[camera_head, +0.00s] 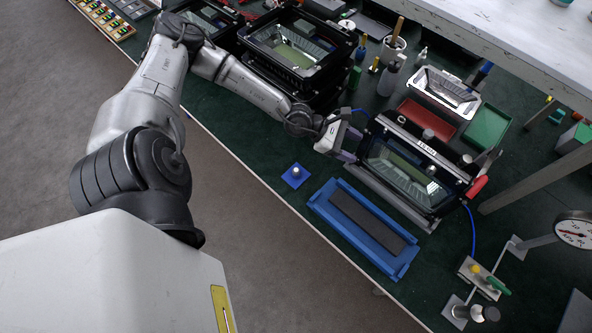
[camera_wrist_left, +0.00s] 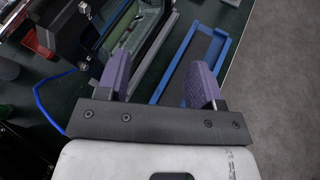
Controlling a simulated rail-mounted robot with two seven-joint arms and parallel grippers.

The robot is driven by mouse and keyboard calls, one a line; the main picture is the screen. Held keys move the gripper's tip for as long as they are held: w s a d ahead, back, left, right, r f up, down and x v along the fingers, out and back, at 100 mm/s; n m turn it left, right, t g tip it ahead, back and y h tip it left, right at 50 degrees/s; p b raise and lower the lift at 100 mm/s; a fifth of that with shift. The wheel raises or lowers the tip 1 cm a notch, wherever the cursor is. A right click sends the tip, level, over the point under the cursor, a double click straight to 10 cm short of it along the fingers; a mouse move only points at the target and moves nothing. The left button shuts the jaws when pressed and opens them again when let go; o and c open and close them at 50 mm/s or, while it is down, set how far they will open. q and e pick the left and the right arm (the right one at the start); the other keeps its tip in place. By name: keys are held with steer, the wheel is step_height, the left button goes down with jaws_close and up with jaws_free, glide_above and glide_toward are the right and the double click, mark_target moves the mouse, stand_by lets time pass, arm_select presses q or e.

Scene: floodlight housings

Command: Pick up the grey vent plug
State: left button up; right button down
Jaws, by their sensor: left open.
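A small grey knob-like piece (camera_head: 295,170), which looks like the vent plug, stands on a small square blue base (camera_head: 291,180) near the front edge of the bench. It is too small to be sure of its details. My left gripper (camera_head: 350,148) is open to the right of and beyond it, beside the left end of a black floodlight housing (camera_head: 402,176). In the left wrist view its two purple fingers (camera_wrist_left: 161,80) stand apart with nothing clearly held between them. The grey piece cannot be made out in that view. My right gripper is not in view.
A blue tray with a dark pad (camera_head: 318,204) lies in front of the housing; it also shows in the left wrist view (camera_wrist_left: 162,88). A red tray (camera_head: 425,119), a green tray (camera_head: 488,128) and a dial gauge (camera_head: 574,231) are to the right. The bench around the blue base is clear.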

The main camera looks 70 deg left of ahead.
arm_select(q)
step_height(320, 180, down, 4)
steer(key=s+m+g, duration=0.3)
steer(key=m, duration=0.1)
steer(key=m+g+y, duration=0.7)
steer(key=m+g, duration=0.1)
steer(key=m, duration=0.6)
glide_above(296, 169)
step_height(296, 169, down, 7)
steer(key=shift+m, duration=0.3)
steer(key=f, duration=0.7)
steer(key=shift+d+f, duration=0.2)
steer(key=shift+f, duration=0.05)
steer(key=shift+a+f, duration=0.15)
steer(key=shift+f, duration=3.1)
steer(key=shift+c, duration=0.4)
steer(key=c, duration=0.9)
steer(key=shift+r, duration=0.15)
steer(key=shift+c, duration=0.2)
